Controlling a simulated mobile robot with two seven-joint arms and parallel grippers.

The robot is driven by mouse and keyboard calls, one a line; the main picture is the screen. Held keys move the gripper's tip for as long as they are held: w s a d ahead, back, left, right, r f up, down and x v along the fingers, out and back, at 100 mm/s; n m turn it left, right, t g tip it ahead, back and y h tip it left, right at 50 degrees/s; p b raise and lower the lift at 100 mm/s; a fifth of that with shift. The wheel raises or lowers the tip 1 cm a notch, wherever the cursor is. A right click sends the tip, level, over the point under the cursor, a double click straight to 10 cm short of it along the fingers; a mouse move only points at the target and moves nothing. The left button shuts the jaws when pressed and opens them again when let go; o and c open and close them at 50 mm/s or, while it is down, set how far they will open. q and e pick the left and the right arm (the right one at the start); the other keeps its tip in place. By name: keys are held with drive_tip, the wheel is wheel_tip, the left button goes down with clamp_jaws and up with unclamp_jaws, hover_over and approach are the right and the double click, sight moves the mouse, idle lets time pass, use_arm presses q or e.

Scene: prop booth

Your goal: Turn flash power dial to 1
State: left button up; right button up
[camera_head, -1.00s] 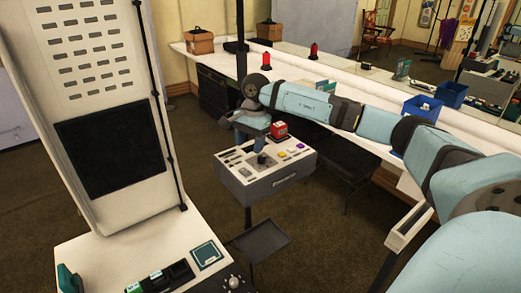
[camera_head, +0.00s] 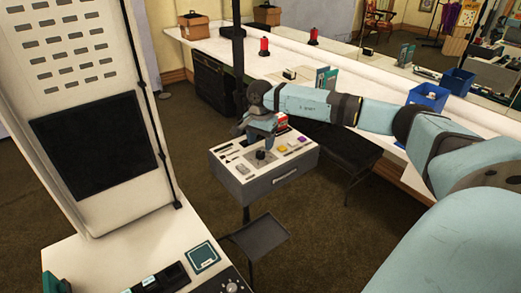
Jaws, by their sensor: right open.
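A grey control box (camera_head: 262,182) with a pale top panel stands on a post in the middle of the head view. A dark round dial (camera_head: 260,155) sits on the panel among small buttons and slots. Its setting is too small to read. My right gripper (camera_head: 261,143) points down just above the dial, with its jaws open. I cannot tell whether the fingers touch the dial or are around it. The gripper and wrist hide the back part of the panel. My left gripper is not in view.
A red item (camera_head: 282,123) is at the panel's back edge, beside my wrist. A dark tray (camera_head: 260,236) is below the box. A white console (camera_head: 110,255) stands at the lower left. A long counter (camera_head: 345,75) runs behind, with a blue bin (camera_head: 428,97).

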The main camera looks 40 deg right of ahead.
sight(261, 152)
drive_tip(key=shift+f, duration=2.25)
drive_tip(key=shift+c, duration=0.2)
drive_tip(key=c, duration=0.9)
